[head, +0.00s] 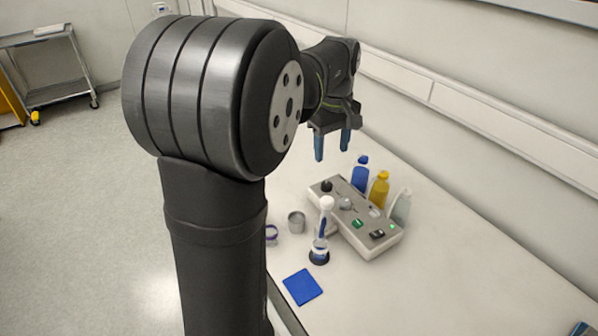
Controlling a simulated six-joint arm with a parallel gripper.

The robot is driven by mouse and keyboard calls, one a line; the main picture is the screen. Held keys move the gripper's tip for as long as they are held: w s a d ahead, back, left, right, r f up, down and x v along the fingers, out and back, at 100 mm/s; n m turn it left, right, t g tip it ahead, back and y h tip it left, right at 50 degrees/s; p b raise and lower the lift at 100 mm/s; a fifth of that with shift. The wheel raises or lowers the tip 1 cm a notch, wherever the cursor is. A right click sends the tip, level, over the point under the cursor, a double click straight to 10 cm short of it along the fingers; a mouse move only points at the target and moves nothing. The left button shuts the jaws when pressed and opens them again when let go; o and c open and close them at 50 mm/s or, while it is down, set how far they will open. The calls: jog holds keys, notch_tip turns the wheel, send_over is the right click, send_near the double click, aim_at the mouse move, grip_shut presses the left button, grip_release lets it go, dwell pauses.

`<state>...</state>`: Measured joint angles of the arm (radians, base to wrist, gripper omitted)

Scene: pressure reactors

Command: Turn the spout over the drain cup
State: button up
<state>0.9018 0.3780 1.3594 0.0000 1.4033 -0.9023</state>
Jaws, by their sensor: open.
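My gripper (332,143) hangs above the back part of the bench, with its two blue fingertips pointing down. The fingers are apart, with nothing between them. Below it is a light grey box (370,240) with a black knob, a grey round part (346,203), a green button and a black switch on top. A small grey metal cup (297,222) stands on the bench left of the box; it looks like the drain cup. I cannot clearly make out the spout at this size. My gripper is well apart from the box and the cup.
A blue pad (303,286) lies near the edge. The right bench is mostly clear.

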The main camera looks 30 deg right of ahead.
aim_at(327, 200)
notch_tip(327, 200, down, 17)
jog(key=shift+r, duration=0.15)
dwell(0.4)
grip_shut()
